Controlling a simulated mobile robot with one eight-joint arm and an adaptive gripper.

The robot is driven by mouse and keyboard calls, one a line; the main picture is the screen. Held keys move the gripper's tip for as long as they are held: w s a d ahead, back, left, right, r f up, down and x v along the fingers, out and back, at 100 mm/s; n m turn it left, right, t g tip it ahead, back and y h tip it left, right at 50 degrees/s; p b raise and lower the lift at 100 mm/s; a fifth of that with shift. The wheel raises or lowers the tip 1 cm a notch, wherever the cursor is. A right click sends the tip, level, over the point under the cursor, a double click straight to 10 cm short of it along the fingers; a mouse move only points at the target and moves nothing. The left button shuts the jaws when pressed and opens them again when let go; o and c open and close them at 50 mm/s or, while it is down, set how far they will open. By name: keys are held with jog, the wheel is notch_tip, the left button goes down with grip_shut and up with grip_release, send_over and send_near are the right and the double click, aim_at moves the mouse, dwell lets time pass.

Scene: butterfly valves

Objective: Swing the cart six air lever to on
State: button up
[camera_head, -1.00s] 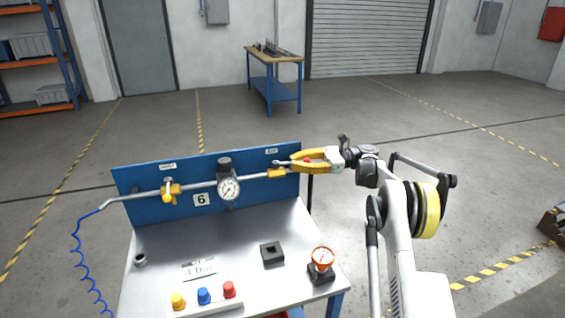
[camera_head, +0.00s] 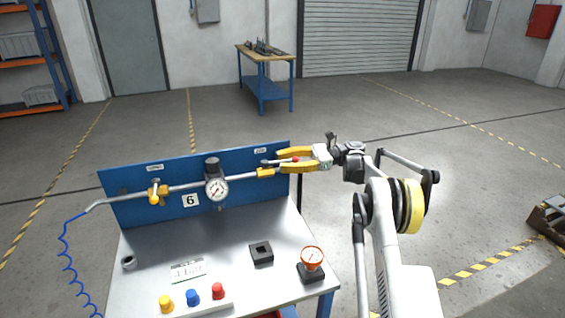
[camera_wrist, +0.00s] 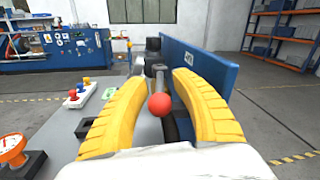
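Cart six (camera_head: 225,255) has an upright blue panel (camera_head: 135,205) with a number 6 plate and a horizontal pipe. At the panel's right end, under a small label, a valve body (camera_head: 265,172) carries a thin grey lever with a red ball knob (camera_head: 295,160). The lever points right, roughly along the pipe. My gripper (camera_head: 278,161) is open at the panel's right end, its yellow fingers on either side of the lever and knob. The wrist view shows the red knob (camera_wrist: 159,105) between the fingers, with gaps beside it. The lever's pivot is small and unclear.
On the cart are several coloured buttons (camera_head: 193,297), a black block (camera_head: 261,252) and an orange-rimmed gauge (camera_head: 312,260). Floor to the right is mostly clear.

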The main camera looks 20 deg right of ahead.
jog(key=d, duration=0.7)
jog(key=shift+s+d, duration=0.25)
jog(key=shift+s, duration=0.15)
